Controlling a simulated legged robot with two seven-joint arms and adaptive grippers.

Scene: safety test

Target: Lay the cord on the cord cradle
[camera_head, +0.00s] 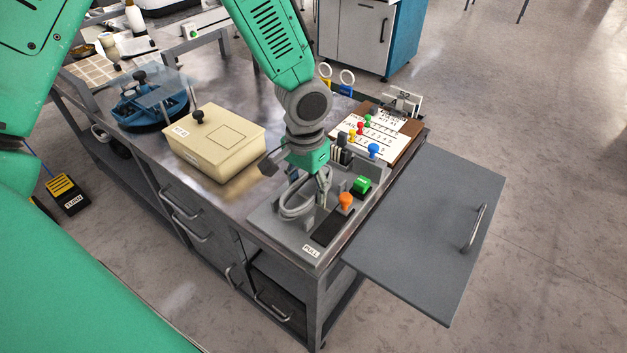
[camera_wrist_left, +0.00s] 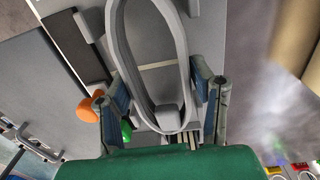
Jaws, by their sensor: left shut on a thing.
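The cord (camera_head: 292,212) is a grey coiled loop over the grey panel at the bench corner. It shows as a long oval in the left wrist view (camera_wrist_left: 117,45). My left gripper (camera_head: 319,189) reaches down from above and is shut on the cord; its two fingers (camera_wrist_left: 162,88) stand on either side of the loop's near end. A small grey block (camera_wrist_left: 168,117) shows inside that end of the loop and may be part of the cord cradle. The arm and cord hide much of the cradle, so I cannot tell whether the cord rests on it. My right gripper is not in view.
A cream lidded box (camera_head: 225,150) stands left of my arm. A grey door or leaf (camera_head: 425,235) sticks out at right.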

